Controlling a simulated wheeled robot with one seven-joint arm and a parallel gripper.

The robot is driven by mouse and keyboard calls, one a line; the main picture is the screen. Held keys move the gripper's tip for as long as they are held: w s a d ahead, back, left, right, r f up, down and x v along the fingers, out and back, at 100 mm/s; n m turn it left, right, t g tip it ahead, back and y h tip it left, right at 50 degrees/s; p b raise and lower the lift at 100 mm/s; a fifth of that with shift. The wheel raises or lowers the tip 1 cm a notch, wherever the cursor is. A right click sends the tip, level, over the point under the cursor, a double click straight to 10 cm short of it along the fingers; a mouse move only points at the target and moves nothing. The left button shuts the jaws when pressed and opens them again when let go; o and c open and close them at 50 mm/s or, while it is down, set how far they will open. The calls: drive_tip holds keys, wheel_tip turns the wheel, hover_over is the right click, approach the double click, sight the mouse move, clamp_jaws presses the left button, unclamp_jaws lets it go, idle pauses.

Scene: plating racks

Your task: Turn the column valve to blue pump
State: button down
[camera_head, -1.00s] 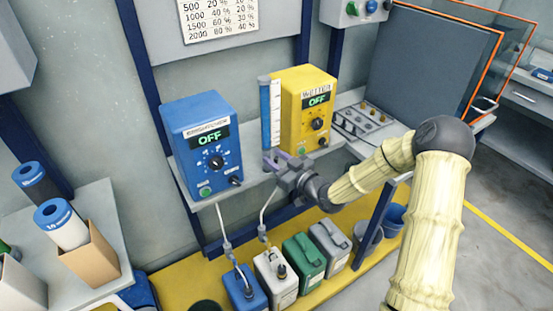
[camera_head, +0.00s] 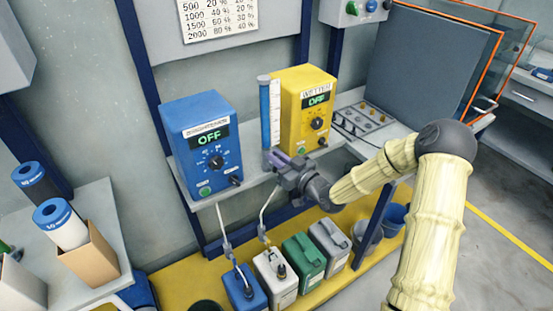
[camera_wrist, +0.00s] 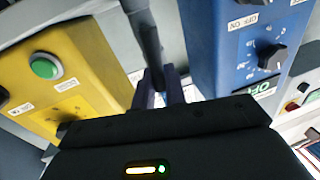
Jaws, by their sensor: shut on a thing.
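The blue pump (camera_head: 206,143) stands on the shelf with its display reading OFF and a black dial on its front. The yellow pump (camera_head: 304,104) stands to its right, also reading OFF. Between them rises the clear column (camera_head: 269,112) with blue liquid inside. My gripper (camera_head: 272,158) is at the column's foot, shut on the column valve, which the fingers mostly hide; I cannot read which way it points. In the wrist view the fingers (camera_wrist: 166,88) close at the column's lower end, between the yellow pump (camera_wrist: 75,70) and the blue pump (camera_wrist: 235,45).
Blue, white, green and grey canisters (camera_head: 304,257) stand on the yellow platform below, with hoses rising from the blue and white ones. A tray of small parts (camera_head: 362,122) lies right of the yellow pump. A cardboard box (camera_head: 90,262) with rolls stands at left.

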drive_tip(key=d+m+t, duration=0.1)
drive_tip(key=m, duration=0.3)
drive_tip(key=w+d+f+m, duration=0.1)
drive_tip(key=m, duration=0.2)
drive_tip(key=w+f+m+t+b, duration=0.1)
drive_tip(key=m, duration=0.3)
drive_tip(key=shift+d+f+m+t, duration=0.15)
drive_tip(key=shift+d+m+t, duration=0.15)
drive_tip(key=shift+d, duration=0.1)
drive_tip(key=c, duration=1.5)
unclamp_jaws()
drive_tip(key=shift+s, duration=0.1)
drive_tip(key=v, duration=1.7)
drive_tip(key=shift+s+d+b, duration=0.1)
drive_tip(key=shift+s+b, duration=0.1)
drive_tip(key=shift+b, duration=0.2)
